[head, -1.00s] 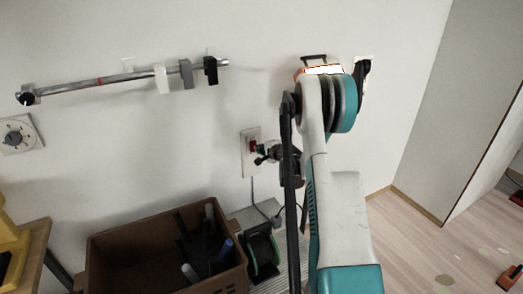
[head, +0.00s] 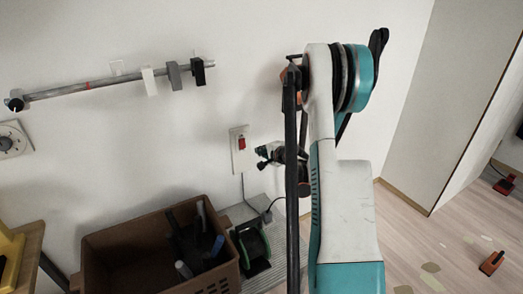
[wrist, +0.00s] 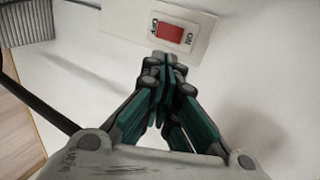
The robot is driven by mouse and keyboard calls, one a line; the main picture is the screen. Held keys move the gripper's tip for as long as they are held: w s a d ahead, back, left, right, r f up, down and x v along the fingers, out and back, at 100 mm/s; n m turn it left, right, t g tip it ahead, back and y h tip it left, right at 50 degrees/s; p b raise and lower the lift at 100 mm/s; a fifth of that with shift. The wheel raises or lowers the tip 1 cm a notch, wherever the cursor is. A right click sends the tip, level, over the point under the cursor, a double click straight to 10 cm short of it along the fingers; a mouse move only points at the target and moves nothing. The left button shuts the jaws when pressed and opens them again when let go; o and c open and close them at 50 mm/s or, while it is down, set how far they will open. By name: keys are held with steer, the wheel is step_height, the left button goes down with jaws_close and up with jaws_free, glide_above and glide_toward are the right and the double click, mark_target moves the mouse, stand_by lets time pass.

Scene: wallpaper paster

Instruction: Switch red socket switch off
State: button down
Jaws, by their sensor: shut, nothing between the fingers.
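The red socket switch (head: 241,143) sits on a pale wall plate (head: 237,160), left of my arm in the head view. In the wrist view, the red rocker (wrist: 169,32) is at the top middle, with OFF marked at its left end and ON at its right. Which end is pressed in, I cannot tell. My gripper (wrist: 165,62) is shut and empty, its fingertips just below the rocker in that picture. In the head view my gripper (head: 262,152) is just right of the plate, with a small gap.
A cord (head: 243,190) hangs below the plate to a plug (head: 267,215). A brown crate (head: 130,235) with tools stands lower left, beside a green reel (head: 252,245). A metal rail (head: 110,83) with hooks is on the wall.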

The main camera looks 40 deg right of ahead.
steer(key=f+t+b, duration=0.1)
steer(key=s+f+t+b, duration=0.1)
steer(key=f+b, duration=0.1)
steer(key=f+t+b, duration=0.1)
steer(key=shift+s+a+f+h+b, duration=0.15)
steer(key=shift+a+f+h+b, duration=0.15)
steer(key=shift+a+b, duration=0.1)
stand_by(0.4)
steer(key=b, duration=0.2)
glide_toward(245, 146)
steer(key=x, duration=0.6)
steer(key=shift+s+f, duration=0.1)
steer(key=shift+f, duration=0.15)
steer(key=shift+w+d, duration=0.2)
steer(key=shift+w, duration=0.25)
steer(key=shift+r, duration=0.1)
